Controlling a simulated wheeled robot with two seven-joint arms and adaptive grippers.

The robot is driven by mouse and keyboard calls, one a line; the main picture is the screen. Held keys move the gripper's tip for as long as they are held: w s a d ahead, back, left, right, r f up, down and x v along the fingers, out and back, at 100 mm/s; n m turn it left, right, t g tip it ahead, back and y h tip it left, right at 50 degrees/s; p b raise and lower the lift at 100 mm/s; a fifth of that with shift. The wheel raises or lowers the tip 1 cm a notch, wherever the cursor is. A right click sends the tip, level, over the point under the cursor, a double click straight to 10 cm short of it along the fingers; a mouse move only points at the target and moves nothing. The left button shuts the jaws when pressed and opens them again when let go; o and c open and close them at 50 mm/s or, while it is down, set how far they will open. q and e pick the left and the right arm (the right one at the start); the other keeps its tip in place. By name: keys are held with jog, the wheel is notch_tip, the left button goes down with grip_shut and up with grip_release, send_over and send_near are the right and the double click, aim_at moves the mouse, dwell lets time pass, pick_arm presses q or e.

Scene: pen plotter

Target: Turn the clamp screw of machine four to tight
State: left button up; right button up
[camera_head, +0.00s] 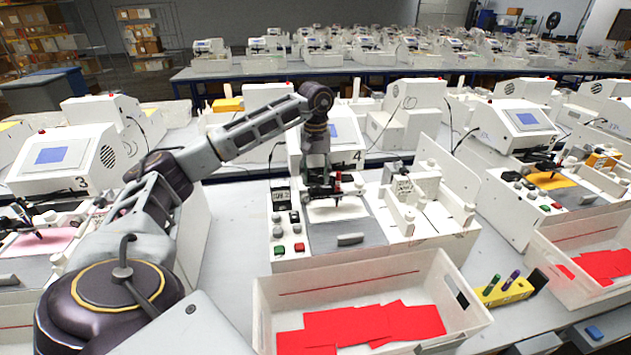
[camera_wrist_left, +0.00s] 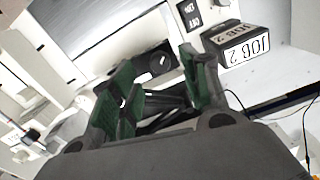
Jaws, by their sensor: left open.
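Machine four (camera_head: 343,133), a white plotter with a blue screen and a "4" on its front, stands in the middle of the head view. My left gripper (camera_head: 325,188) reaches down over its bed, at the dark pen carriage. In the left wrist view my left gripper (camera_wrist_left: 160,88) is open, its green-padded fingers apart. A black part with a round knob (camera_wrist_left: 157,62), perhaps the clamp screw, shows just beyond and between the fingertips. I cannot tell whether they touch it, nor how far it is turned. My right gripper is not in view.
A white bin (camera_head: 268,310) with red sheets (camera_head: 360,325) stands in front of the machine. Green and red buttons (camera_head: 289,248) line the bed's left side. A yellow pen holder (camera_head: 503,292) is at the right. A "JOB 2" block (camera_wrist_left: 240,45) sits near the fingers.

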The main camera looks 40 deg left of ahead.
aim_at(316, 186)
pick_arm(q)
notch_tip(316, 186, up, 8)
jog(key=shift+r, duration=0.15)
dwell(0.4)
dwell(0.8)
